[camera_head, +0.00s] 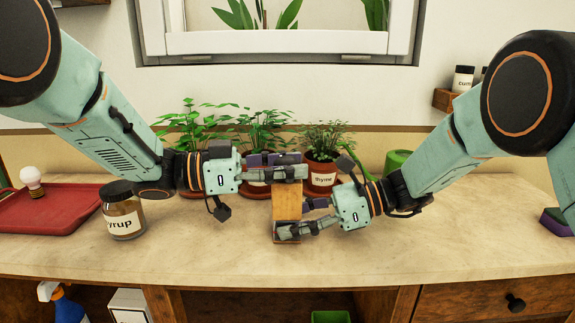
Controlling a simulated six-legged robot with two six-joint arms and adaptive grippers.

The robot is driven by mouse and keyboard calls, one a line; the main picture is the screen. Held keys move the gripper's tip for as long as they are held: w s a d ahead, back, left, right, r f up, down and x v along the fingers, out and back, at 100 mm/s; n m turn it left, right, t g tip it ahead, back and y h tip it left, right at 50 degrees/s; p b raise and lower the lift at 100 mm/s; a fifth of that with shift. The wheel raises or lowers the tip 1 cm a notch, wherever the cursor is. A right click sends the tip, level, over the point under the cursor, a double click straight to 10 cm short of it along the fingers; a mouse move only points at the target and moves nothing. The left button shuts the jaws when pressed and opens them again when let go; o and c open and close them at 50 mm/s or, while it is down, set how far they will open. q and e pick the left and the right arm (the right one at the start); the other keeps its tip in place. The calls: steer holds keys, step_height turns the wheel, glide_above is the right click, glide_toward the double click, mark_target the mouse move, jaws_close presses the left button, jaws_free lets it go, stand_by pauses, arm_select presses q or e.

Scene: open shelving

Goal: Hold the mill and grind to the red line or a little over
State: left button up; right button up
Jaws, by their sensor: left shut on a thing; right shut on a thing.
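The mill (287,205) is an orange-brown wooden block standing upright on the countertop near the middle. My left gripper (290,167) comes in from the left and is shut at the mill's top, where its fingers hide what they hold. My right gripper (300,216) comes in from the right, lower down, and is shut around the mill's lower part. I cannot make out the red line or any ground contents from here.
A jar labelled syrup (123,210) stands left of my grippers, beside a red tray (62,211) with a light bulb (32,181). Potted herbs, one labelled thyme (322,178), stand close behind the mill. A purple sponge (556,222) lies far right. The front counter is clear.

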mark_target(287, 158)
arm_select(q)
steer(key=m+g, duration=0.1)
steer(key=g, duration=0.1)
steer(key=m+g, duration=0.2)
steer(key=g, duration=0.1)
steer(key=shift+w+m, duration=0.1)
steer(key=shift+m, duration=0.2)
steer(key=shift+m+g+y, duration=0.5)
steer(key=shift+m+g, duration=0.7)
steer(key=shift+g, duration=0.9)
steer(key=shift+g, duration=0.3)
steer(key=o, duration=1.2)
steer(key=shift+r, duration=0.1)
step_height(287, 158, up, 10)
steer(key=shift+f, duration=0.1)
steer(key=shift+a+m, duration=0.1)
steer(key=shift+m, duration=0.2)
